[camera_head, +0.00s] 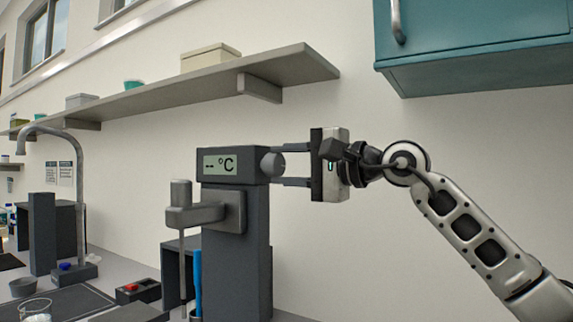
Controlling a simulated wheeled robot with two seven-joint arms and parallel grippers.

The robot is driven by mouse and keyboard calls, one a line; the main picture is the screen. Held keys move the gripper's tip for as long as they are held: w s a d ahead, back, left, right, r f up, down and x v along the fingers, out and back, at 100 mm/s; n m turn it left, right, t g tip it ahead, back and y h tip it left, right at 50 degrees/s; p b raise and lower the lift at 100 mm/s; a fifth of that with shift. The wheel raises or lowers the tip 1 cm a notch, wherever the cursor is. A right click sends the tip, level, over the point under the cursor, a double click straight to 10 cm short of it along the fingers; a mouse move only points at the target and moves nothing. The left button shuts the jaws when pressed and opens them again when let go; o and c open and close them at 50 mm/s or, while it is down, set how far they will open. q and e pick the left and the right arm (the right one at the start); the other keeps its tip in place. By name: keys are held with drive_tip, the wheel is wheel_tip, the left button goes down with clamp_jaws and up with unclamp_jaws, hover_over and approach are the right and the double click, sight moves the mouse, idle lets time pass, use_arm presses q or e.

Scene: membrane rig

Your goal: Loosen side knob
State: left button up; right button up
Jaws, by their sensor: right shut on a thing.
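The rig is a dark grey column (236,262) with a display reading "-- °C" (220,164) on its head. The side knob (272,164) is a round grey knob on the right side of that head. My right gripper (281,165) reaches in from the right, with one finger above the knob and one below it. It is shut on the knob. My left gripper is not in view.
A grey clamp arm with a thin rod (183,255) sticks out left of the column. A wall shelf (170,92) runs above, and a teal cabinet (480,38) hangs at upper right.

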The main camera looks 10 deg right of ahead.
drive_tip(key=shift+n, duration=1)
drive_tip(key=o, duration=1)
drive_tip(key=shift+d, duration=0.1)
drive_tip(key=b+v, duration=0.4)
drive_tip(key=v, duration=1.2)
